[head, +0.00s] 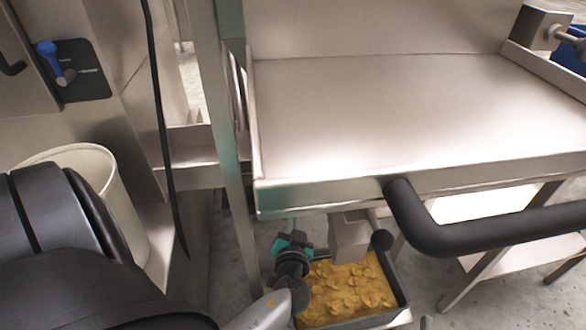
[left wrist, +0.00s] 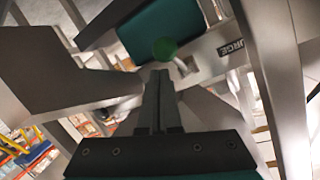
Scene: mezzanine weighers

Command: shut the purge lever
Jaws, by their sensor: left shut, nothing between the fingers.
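In the left wrist view, the purge lever shows as a round green knob (left wrist: 165,50) on a short pale stem, beside a metal bar with a dark label (left wrist: 232,47) reading "URGE", its first letter hidden or cut off. My left gripper (left wrist: 158,76) is shut and empty. Its fingertips are just short of the knob in the picture; I cannot tell whether they touch it. In the head view, my left gripper (head: 292,242) is below the front edge of the steel tray, black and teal. The green knob is not visible there. My right gripper is not in view.
A wide steel tray (head: 400,110) fills the upper right, above the gripper. A bin of yellow chips (head: 350,288) stands below. A thick black bent bar (head: 430,235) crosses at right. A blue lever (head: 48,60) sits on a black panel at left, above a white bucket (head: 110,175).

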